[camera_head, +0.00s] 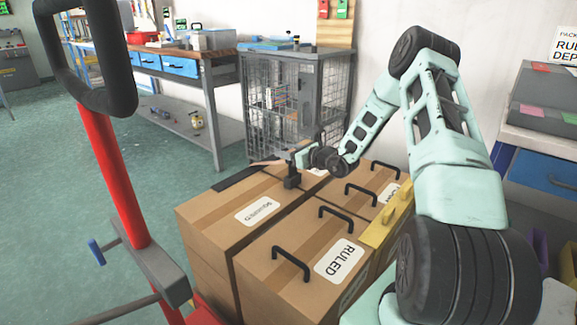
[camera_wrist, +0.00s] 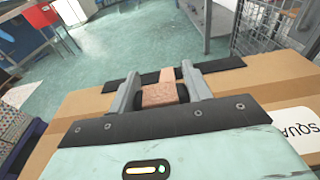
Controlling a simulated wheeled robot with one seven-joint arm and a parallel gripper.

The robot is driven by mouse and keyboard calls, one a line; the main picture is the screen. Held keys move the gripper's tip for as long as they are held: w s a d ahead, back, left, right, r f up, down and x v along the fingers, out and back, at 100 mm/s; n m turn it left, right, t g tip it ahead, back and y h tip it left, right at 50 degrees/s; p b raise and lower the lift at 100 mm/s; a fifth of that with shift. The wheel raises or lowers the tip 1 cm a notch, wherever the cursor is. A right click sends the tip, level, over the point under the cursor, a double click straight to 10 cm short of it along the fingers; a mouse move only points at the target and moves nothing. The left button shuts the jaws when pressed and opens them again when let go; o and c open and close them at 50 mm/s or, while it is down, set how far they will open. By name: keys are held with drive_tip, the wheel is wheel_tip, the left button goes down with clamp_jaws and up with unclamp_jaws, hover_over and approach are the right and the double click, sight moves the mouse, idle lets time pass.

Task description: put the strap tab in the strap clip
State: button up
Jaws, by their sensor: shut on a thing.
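My gripper (camera_head: 293,165) is over the far end of the cartons. In the wrist view, its two grey fingers (camera_wrist: 158,84) are closed on a pinkish-brown piece, which I take to be the strap tab (camera_wrist: 158,95). A narrower tongue of it points forward, away from the palm. In the head view, the strap tab (camera_head: 266,163) sticks out to the left of the fingers. A small dark block (camera_head: 291,183) shows just under the gripper; I cannot tell whether it is the strap clip or part of the fingers. A flat black strip (camera_head: 243,178) lies along the carton's far edge.
Cardboard cartons (camera_head: 220,219) with black handles stand below my arm; a yellow piece (camera_head: 386,225) lies at their right. A red post with a black handle (camera_head: 115,150) rises at the left. A wire cage (camera_head: 320,95) and a workbench (camera_head: 180,65) stand behind. Green floor (camera_head: 60,180) is open at left.

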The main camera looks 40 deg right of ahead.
drive_tip(key=shift+f+b, duration=0.45)
drive_tip(key=shift+f, duration=1.45)
drive_tip(key=shift+f, duration=0.15)
drive_tip(key=o, duration=1)
